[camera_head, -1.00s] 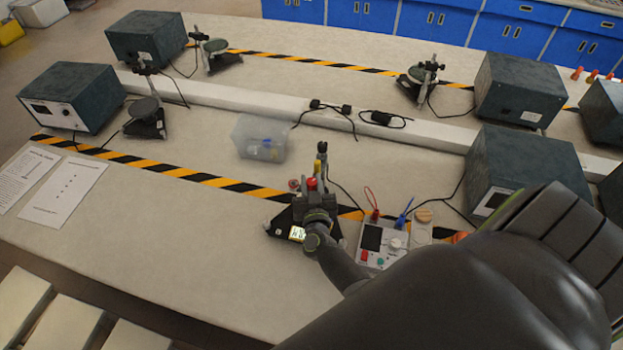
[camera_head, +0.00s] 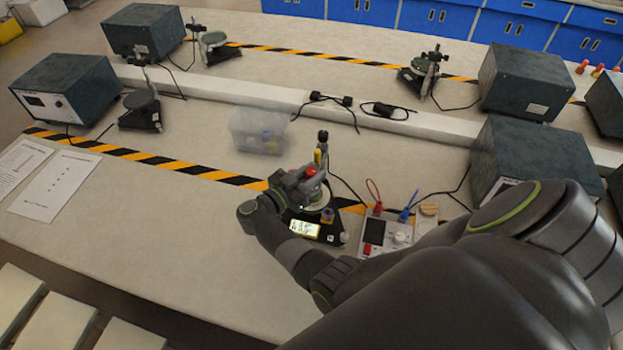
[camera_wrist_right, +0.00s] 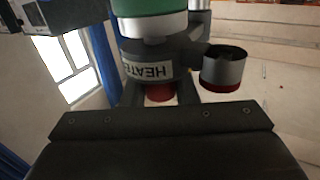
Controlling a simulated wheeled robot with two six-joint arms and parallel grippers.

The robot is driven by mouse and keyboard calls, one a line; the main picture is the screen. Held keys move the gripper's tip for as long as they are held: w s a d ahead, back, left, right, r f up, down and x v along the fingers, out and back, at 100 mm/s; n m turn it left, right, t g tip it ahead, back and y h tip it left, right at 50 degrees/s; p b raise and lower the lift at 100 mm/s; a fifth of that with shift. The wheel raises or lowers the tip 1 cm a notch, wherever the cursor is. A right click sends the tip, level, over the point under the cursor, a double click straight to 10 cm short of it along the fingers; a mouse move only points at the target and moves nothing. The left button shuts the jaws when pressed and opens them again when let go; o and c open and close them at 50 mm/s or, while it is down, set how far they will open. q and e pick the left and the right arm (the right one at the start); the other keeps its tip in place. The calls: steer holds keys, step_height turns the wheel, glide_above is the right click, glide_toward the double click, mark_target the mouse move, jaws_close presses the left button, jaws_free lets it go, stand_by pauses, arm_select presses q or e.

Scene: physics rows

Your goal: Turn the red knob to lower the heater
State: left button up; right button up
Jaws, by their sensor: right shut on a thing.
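The red knob (camera_head: 311,171) sits on a small dark instrument stand near the middle of the table. In the right wrist view the red knob (camera_wrist_right: 160,92) shows just below a dark round body, the heater (camera_wrist_right: 150,70), labelled "HEATER". My right gripper (camera_head: 300,182) reaches the stand from the left and is shut on the red knob; in the wrist view its fingers (camera_wrist_right: 160,98) stand on either side of the knob. The fingers partly hide the knob. The stand's black base has a lit display (camera_head: 304,228), too small to read. My left gripper is not in view.
A white control box (camera_head: 385,233) with red and blue leads stands right of the stand. A clear plastic bin (camera_head: 258,132) is behind it. A dark box (camera_head: 530,160) stands at the right. The table is clear to the left, up to the paper sheets (camera_head: 52,184).

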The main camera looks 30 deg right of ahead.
steer(key=shift+m+g+b, duration=1)
steer(key=shift+g+b, duration=0.25)
steer(key=shift+g, duration=0.35)
steer(key=o, duration=0.7)
steer(key=shift+c, duration=0.2)
steer(key=shift+a, duration=0.1)
